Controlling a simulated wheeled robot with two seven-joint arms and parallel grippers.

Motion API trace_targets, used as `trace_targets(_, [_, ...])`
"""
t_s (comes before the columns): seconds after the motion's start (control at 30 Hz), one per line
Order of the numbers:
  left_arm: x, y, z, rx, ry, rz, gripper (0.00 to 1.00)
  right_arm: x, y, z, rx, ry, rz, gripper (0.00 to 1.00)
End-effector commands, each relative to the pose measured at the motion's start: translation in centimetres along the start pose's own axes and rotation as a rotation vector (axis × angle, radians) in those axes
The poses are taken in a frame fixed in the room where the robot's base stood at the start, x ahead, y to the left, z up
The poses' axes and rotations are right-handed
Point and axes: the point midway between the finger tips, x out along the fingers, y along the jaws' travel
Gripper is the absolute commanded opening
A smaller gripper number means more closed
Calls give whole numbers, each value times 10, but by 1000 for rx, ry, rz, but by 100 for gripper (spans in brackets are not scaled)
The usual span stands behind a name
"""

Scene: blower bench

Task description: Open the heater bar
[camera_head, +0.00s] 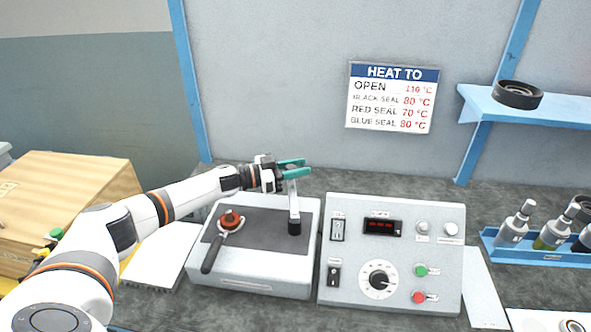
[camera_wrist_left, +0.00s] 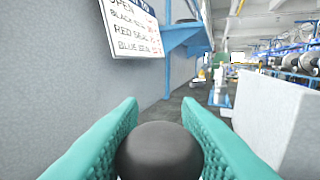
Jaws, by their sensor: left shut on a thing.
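The heater bar (camera_head: 294,198) is a pale upright bar with a black foot, standing on the dark top plate of a white heater box (camera_head: 262,285). My left gripper (camera_head: 306,166) reaches in from the left, with its teal fingers at the top of the bar. In the left wrist view, a dark round knob (camera_wrist_left: 160,152) sits between the two fingers, which are shut on it. The fingers partly hide the top of the bar. My right gripper is not in view.
A red knob (camera_head: 230,217) and black-handled lever (camera_head: 212,252) are on the heater box. A control panel (camera_head: 347,284) stands close on the right. Bottles stand in a blue tray (camera_head: 494,245). A heat chart (camera_head: 392,97) hangs behind. A wooden crate (camera_head: 75,190) stands left.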

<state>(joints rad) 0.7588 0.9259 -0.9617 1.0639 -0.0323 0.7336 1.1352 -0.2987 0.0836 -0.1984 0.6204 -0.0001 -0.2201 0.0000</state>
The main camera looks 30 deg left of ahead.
Motion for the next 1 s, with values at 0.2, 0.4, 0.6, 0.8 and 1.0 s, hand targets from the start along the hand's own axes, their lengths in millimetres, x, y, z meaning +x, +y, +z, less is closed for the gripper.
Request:
trace_targets(0.2, [0,0,1,0,-3,2,0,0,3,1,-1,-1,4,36])
trace_targets(0.4, [0,0,1,0,-3,1,53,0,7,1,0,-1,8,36])
trace_targets(0.6, [0,0,1,0,-2,1,53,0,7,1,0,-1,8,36])
trace_targets(0.8, [-11,1,-1,0,1,3,53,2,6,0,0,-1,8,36])
trace_targets(1.0, [-50,1,-3,0,3,4,53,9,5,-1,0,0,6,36])
